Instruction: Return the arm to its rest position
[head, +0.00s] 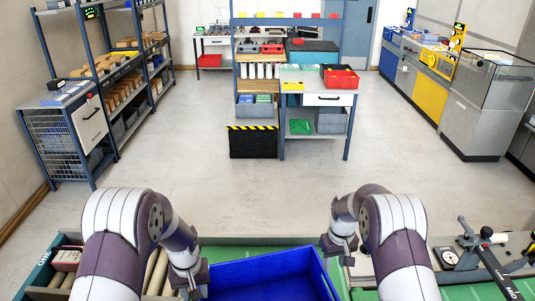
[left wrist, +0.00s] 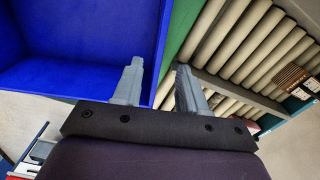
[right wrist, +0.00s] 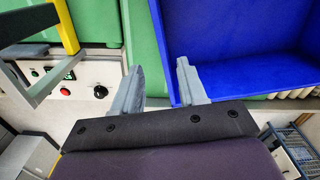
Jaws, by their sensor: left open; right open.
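My right gripper (head: 345,249) hangs at the right of the blue bin in the head view. In the right wrist view its two fingers (right wrist: 160,82) are apart with nothing between them, above the bin's edge and the green surface. My left gripper (head: 190,285) is at the left of the bin, partly cut off by the lower edge of the head view. In the left wrist view its fingers (left wrist: 158,85) are apart and empty, between the blue bin and the rollers. The blue bin (head: 262,276) looks empty where its inside shows.
Conveyor rollers (left wrist: 235,35) lie left of the bin, with a small brown box (head: 67,258) on them. A control panel (right wrist: 80,88) with buttons shows in the right wrist view. A gauge and lever fixture (head: 480,252) stands at the right.

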